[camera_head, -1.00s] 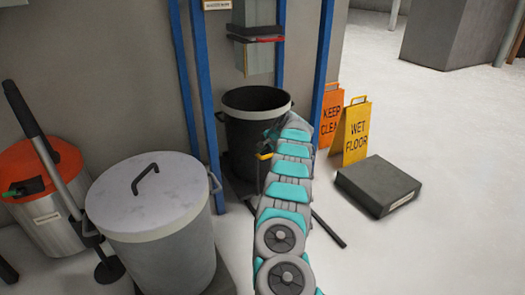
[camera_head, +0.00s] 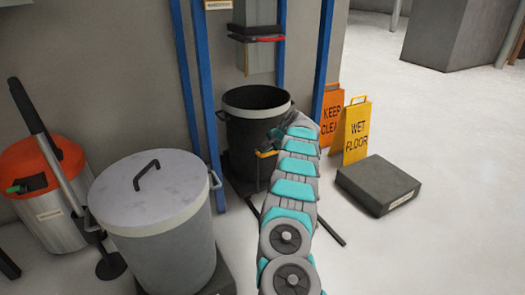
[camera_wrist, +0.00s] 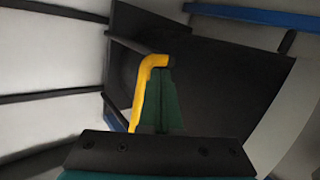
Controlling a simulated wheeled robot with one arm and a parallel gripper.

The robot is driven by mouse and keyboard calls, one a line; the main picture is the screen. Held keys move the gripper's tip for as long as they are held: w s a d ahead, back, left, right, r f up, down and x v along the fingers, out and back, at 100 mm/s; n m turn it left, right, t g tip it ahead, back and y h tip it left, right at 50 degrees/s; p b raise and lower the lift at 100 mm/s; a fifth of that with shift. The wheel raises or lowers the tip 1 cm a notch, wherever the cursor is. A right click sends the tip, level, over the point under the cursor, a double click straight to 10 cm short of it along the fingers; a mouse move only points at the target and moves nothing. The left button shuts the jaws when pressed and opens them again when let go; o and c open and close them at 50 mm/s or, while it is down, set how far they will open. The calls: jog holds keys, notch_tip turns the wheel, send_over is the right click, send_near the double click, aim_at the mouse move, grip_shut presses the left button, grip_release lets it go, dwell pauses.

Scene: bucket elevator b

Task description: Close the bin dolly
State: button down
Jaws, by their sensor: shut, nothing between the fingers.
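The bin dolly carries a dark round bin (camera_head: 240,125) with a light rim band, standing between blue posts below a grey chute. A yellow handle (camera_head: 266,154) shows at its front, beside my arm. In the wrist view the yellow bent handle (camera_wrist: 147,85) stands just left of my gripper (camera_wrist: 163,72). The green fingers are together and empty, close beside the handle; I cannot tell whether they touch it. A dark bar and the dark bin wall fill the view behind them. In the head view my arm hides the gripper and part of the bin.
A grey lidded bin (camera_head: 150,185) stands at front left, with an orange-topped metal bin (camera_head: 62,205) behind it. Dark floor rails (camera_head: 328,228) extend forward under my arm. A yellow wet floor sign (camera_head: 357,133) and a dark box (camera_head: 378,185) stand right. The floor further right is clear.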

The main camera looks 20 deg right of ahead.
jog(key=v, duration=1)
jog(key=shift+s, duration=0.35)
